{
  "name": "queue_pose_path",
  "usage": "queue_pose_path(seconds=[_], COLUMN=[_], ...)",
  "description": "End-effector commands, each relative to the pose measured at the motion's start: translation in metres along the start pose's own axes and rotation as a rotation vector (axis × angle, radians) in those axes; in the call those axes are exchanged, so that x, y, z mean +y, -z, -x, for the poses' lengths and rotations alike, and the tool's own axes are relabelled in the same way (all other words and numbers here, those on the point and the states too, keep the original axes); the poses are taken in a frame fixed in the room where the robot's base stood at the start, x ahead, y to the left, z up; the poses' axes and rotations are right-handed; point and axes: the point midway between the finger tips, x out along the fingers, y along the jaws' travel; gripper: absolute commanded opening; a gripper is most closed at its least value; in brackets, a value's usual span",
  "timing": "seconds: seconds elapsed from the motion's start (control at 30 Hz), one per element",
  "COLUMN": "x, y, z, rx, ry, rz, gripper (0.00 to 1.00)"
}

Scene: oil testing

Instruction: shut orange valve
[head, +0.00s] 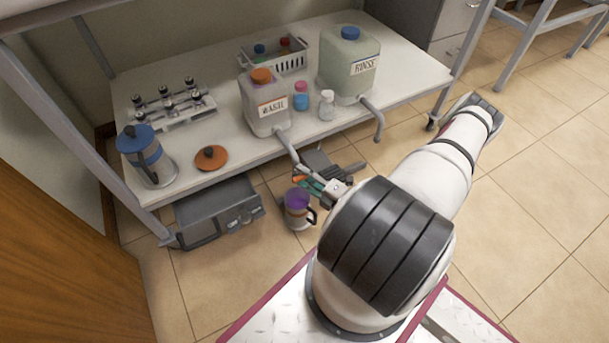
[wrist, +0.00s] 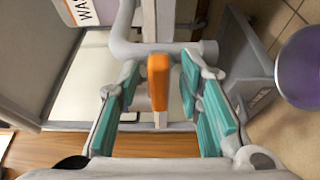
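The orange valve (wrist: 158,80) is a small orange lever on the grey spout pipe (wrist: 150,47) of the WASH container (head: 264,105). In the wrist view it stands lengthwise between the fingers of my gripper (wrist: 159,88), with a visible gap on each side. The teal finger pads are apart and hold nothing. In the head view my gripper (head: 315,184) is at the spout's lower end, beside the valve, which shows there as a small orange patch (head: 300,178). A mug with purple contents (head: 298,201) is on the floor side below the spout.
The RINSE container (head: 346,75) has its own spout to the right. The white bench (head: 225,160) also holds a vial rack (head: 172,107), a blue-lidded jug (head: 146,160) and an orange lid (head: 211,157). A grey device (head: 218,211) is below the bench edge.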

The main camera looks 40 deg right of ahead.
Motion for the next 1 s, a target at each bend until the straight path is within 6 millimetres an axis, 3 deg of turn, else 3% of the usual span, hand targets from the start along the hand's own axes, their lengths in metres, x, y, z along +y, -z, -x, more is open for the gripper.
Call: queue_pose_path(seconds=[0.17,0.5,0.7,1.0], x=[0.000,-0.001,-0.001,0.000], y=[-0.001,-0.001,-0.001,0.000], z=[0.013,0.079,0.108,0.120], rx=[-0.001,-0.003,-0.002,0.000], ry=[0.002,0.002,0.001,0.000], rz=[0.001,0.000,0.000,0.000], gripper=[0.33,0.33,0.33,0.33])
